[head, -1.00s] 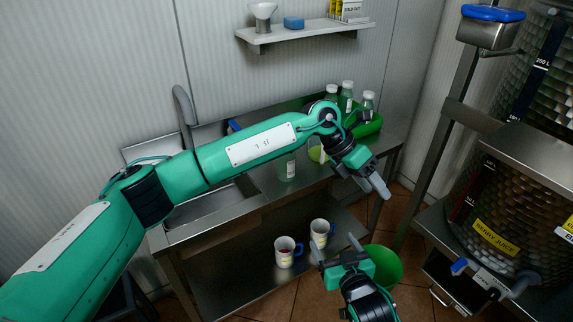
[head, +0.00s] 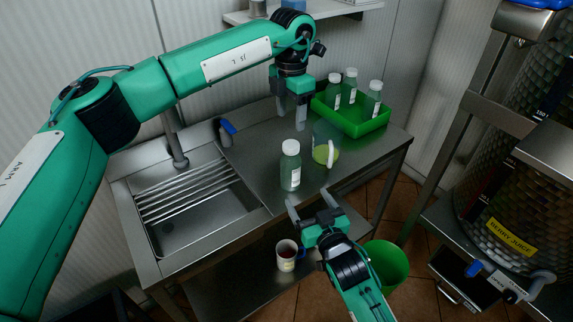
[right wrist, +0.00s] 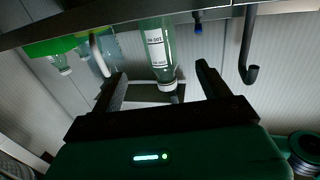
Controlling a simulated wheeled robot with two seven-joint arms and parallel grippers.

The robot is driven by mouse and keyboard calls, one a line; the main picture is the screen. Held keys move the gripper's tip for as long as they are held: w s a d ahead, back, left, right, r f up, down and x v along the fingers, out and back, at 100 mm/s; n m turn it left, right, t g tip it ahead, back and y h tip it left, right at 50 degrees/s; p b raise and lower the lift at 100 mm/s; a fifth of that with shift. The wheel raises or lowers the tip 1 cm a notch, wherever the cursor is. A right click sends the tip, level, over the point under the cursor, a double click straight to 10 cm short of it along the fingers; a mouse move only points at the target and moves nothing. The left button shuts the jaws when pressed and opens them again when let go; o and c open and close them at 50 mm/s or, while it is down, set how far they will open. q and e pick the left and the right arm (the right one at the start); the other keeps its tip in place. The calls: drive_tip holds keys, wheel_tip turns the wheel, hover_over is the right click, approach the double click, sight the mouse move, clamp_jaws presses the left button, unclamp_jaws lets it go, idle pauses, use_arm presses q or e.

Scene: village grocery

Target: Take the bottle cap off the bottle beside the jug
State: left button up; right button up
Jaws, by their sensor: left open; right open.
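The bottle (head: 290,172), clear green with a white label, stands upright on the steel counter, left of the jug (head: 325,152). Its white cap (head: 290,147) is on. The jug is see-through with yellow-green contents and a white handle. My left gripper (head: 291,114) is open, pointing down over the counter behind the bottle and jug. My right gripper (head: 309,202) is open and empty, in front of the bottle near the counter's front edge. In the right wrist view the bottle (right wrist: 156,42) appears upside down, its cap (right wrist: 167,85) seen between the open fingers (right wrist: 160,72), not visibly gripped.
A green crate (head: 352,125) with three capped bottles stands at the counter's back right. A sink (head: 195,210) with a tap (head: 174,145) is at left. A mug (head: 287,254) is on the lower shelf. A green bin (head: 388,264) stands on the floor.

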sight(290, 169)
use_arm(q)
drive_tip(key=shift+s+d+r, duration=0.1)
drive_tip(key=shift+s, duration=0.05)
use_arm(e)
drive_tip(key=x, duration=1.3)
drive_tip(key=shift+r, duration=0.1)
